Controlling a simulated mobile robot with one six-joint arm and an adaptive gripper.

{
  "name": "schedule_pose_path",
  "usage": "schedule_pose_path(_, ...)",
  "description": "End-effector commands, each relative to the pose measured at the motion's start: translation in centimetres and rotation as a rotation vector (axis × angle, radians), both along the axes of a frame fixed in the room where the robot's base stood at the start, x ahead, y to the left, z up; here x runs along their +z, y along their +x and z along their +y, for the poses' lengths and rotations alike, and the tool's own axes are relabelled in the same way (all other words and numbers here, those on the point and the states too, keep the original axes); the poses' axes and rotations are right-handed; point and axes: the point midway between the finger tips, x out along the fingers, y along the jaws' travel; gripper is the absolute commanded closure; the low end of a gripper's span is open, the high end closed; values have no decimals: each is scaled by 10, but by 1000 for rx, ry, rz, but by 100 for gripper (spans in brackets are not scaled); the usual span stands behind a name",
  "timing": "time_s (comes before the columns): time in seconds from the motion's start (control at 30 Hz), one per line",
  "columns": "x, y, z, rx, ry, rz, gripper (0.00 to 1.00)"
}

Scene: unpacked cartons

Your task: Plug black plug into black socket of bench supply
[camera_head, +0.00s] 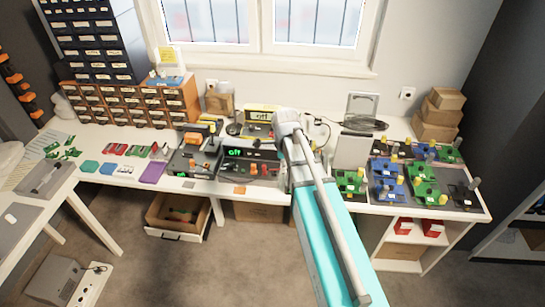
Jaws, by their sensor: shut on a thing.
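The likely bench supply (251,165) is a dark box with a green "off" display and several red and dark sockets on its front. It stands mid-bench, just left of my arm. I cannot single out the black socket at this size. My arm reaches over the bench and its wrist end is right of and above this supply. My gripper is hidden behind the arm, so its fingers and anything in them do not show. I cannot make out the black plug.
A pale upright panel (352,150) and several blue and green circuit boards (425,192) are at right. A purple sheet (153,171) lies at left.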

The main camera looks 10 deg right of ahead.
Motion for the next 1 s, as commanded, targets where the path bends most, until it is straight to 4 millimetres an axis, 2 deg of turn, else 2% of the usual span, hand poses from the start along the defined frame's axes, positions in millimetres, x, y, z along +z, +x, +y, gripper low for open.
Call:
schedule_pose_path(0.17,-4,4,1,2,0,0,100)
schedule_pose_path(0.37,-20,26,2,-4,0,0,100)
schedule_pose_path(0.8,-86,121,1,-35,0,0,100)
schedule_pose_path(1.0,-108,154,0,-46,0,0,100)
